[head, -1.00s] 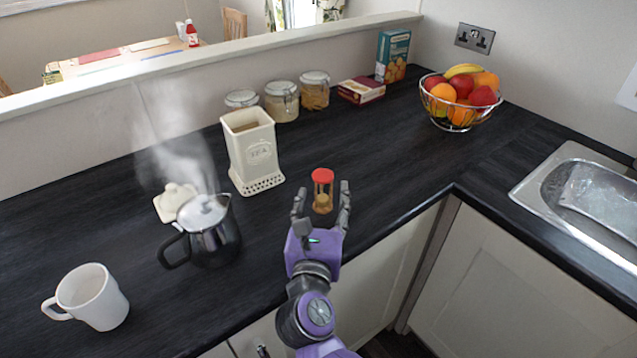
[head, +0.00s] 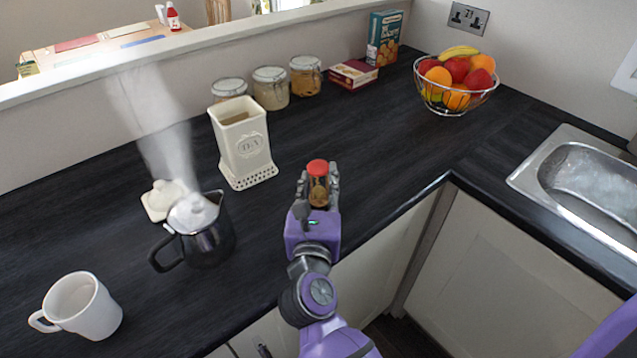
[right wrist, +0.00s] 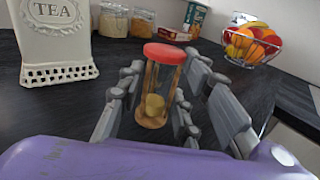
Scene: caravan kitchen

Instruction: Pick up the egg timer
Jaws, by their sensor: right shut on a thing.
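The egg timer (head: 318,183) has a red top and a wooden frame with a glass inside. It stands upright on the dark worktop near its front edge, or just above it; I cannot tell which. My right gripper (head: 318,190) is shut on the egg timer, with fingers on both sides. In the right wrist view the egg timer (right wrist: 160,85) is between the fingers of my right gripper (right wrist: 165,105), its red top clear above them. My left gripper is not in view.
A cream tea canister (head: 243,150) stands behind and left. A steaming dark pot (head: 210,240) and white mug (head: 82,305) are at left. Jars (head: 271,88), boxes (head: 353,74) and a fruit bowl (head: 456,95) stand at the back. A sink (head: 590,180) is at right.

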